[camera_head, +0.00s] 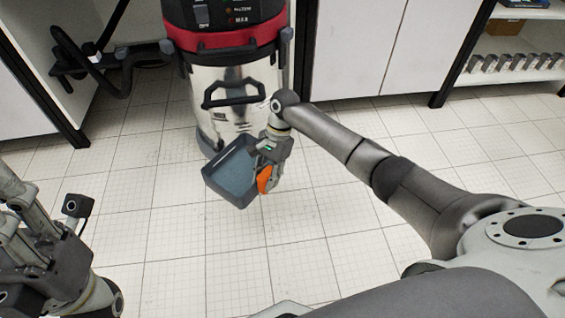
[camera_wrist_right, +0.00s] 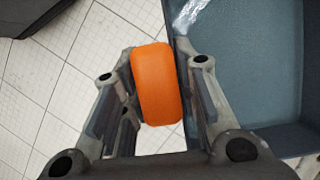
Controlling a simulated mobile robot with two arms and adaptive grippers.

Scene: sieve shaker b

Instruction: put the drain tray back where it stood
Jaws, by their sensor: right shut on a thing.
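The drain tray (camera_head: 232,174) is a shallow blue-grey square tray with an orange handle (camera_head: 265,179). It is in front of the steel vacuum in the head view; I cannot tell whether it touches the floor. My right gripper (camera_head: 266,171) is shut on the orange handle. In the right wrist view the handle (camera_wrist_right: 157,84) sits between the fingers, and the tray (camera_wrist_right: 240,75) fills the right side. My left gripper (camera_head: 38,245) is at the lower left, away from the tray; its fingertips do not show clearly.
The vacuum (camera_head: 240,90), with a red band and black handle, stands close behind the tray. Its black hose (camera_head: 125,70) lies at the left. White cabinets (camera_head: 358,45) line the back, with a shelf of metal parts (camera_head: 515,62) at right. The tiled floor (camera_head: 170,230) in front is clear.

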